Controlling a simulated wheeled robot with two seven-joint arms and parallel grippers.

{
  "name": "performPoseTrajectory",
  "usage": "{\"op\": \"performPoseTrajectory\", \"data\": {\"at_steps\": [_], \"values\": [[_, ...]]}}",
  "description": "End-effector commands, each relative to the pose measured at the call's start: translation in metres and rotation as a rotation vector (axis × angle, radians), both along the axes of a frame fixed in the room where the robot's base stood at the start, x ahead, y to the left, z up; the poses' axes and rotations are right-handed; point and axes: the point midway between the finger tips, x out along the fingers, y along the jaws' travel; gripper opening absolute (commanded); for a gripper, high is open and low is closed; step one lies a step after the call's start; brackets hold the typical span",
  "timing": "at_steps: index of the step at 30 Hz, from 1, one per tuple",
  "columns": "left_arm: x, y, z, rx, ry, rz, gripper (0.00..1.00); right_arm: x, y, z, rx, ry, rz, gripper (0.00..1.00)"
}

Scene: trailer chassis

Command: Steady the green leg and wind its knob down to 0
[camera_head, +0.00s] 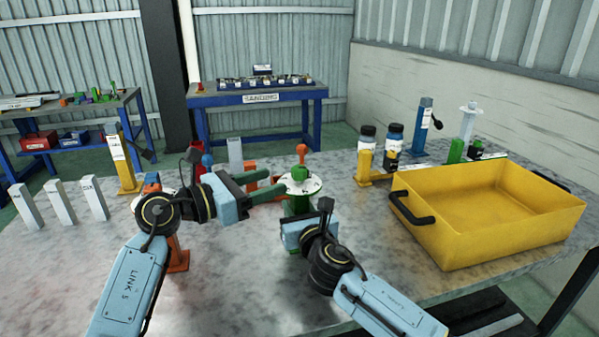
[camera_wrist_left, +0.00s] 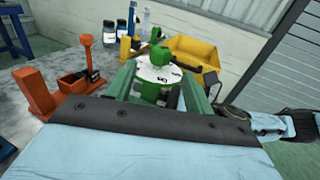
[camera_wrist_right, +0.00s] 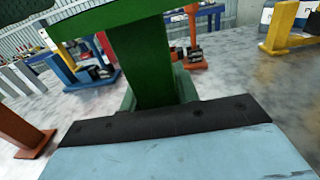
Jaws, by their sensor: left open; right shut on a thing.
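The green leg (camera_head: 297,205) stands upright on the table in the middle of the head view. A white marked dial (camera_head: 312,187) sits near its top, with a green knob (camera_head: 300,173) above. The dial's reading is too small to tell. My right gripper (camera_head: 297,224) is shut on the leg's post below the dial; the post (camera_wrist_right: 140,65) fills the middle of the right wrist view. My left gripper (camera_head: 276,183) is open beside the dial, fingers pointing at it. In the left wrist view the knob (camera_wrist_left: 158,55) and dial (camera_wrist_left: 157,71) show ahead between the fingers.
A yellow bin (camera_head: 452,232) with black handles stands to the right. An orange leg (camera_head: 302,152) stands behind the green leg. Two dark bottles (camera_head: 394,140), a blue post (camera_head: 422,125) and a yellow post (camera_head: 124,160) stand further back. Several white blocks (camera_head: 60,203) stand at left.

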Motion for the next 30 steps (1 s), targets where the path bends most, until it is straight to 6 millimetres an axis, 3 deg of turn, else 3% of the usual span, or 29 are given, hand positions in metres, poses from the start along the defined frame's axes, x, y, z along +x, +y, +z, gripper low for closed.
{"op": "performPoseTrajectory", "data": {"at_steps": [9, 16, 25, 30], "values": [[0.034, -0.053, 0.001, -0.002, 0.0, -0.003, 0.53, 0.0, 0.0, -0.001, 0.0, 0.001, 0.001, 0.0], [0.044, -0.067, 0.0, 0.001, 0.001, 0.0, 0.53, 0.0, 0.0, -0.001, 0.0, 0.001, 0.0, 0.0], [0.045, -0.069, 0.0, 0.001, 0.0, -0.001, 0.53, 0.0, 0.0, -0.001, -0.001, 0.002, 0.0, 0.0], [0.045, -0.069, 0.0, 0.001, 0.0, -0.001, 0.32, 0.0, 0.0, -0.001, -0.001, 0.002, 0.0, 0.0]]}}
